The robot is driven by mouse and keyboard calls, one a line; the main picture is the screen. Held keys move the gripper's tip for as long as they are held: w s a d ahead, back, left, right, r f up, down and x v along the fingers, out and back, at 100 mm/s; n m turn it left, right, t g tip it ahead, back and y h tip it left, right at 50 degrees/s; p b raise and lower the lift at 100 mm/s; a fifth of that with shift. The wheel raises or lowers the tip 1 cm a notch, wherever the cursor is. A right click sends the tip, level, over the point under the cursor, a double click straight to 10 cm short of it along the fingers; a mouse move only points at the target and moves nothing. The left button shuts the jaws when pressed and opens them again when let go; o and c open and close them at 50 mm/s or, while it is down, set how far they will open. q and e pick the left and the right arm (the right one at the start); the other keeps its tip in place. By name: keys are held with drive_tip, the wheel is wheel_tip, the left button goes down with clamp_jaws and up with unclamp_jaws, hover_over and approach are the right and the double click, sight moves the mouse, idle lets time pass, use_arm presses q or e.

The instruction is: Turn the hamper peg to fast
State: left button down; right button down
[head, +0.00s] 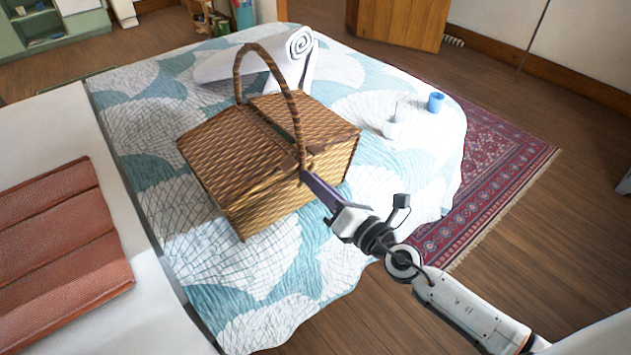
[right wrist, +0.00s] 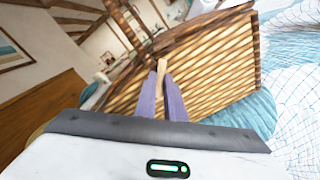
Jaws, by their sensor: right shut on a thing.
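The wicker hamper (head: 245,165) stands on the bed with its lid down and its arched handle (head: 287,80) upright. My right gripper (head: 305,175) reaches the hamper's right side, below the foot of the handle. In the right wrist view its two purple fingers (right wrist: 165,90) are shut on a small pale wooden peg (right wrist: 161,66) at the hamper's wall. The peg is mostly hidden by the fingers, and I cannot tell how far it is turned. My left gripper is not in view.
The hamper rests on a teal and white quilt (head: 255,265). A rolled white towel (head: 290,50) lies behind it. A blue cup (head: 435,102) and a small white item (head: 398,112) stand to the right. A folded rust-coloured cloth (head: 60,245) lies at the left.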

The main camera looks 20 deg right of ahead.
drive_tip(key=shift+n+p, duration=0.35)
drive_tip(key=shift+n, duration=3.95)
drive_tip(key=c, duration=1.8)
unclamp_jaws()
drive_tip(key=shift+c, duration=0.2)
drive_tip(key=b+v, duration=0.2)
drive_tip(key=v, duration=0.8)
drive_tip(key=shift+s, duration=0.15)
drive_tip(key=shift+d, duration=0.1)
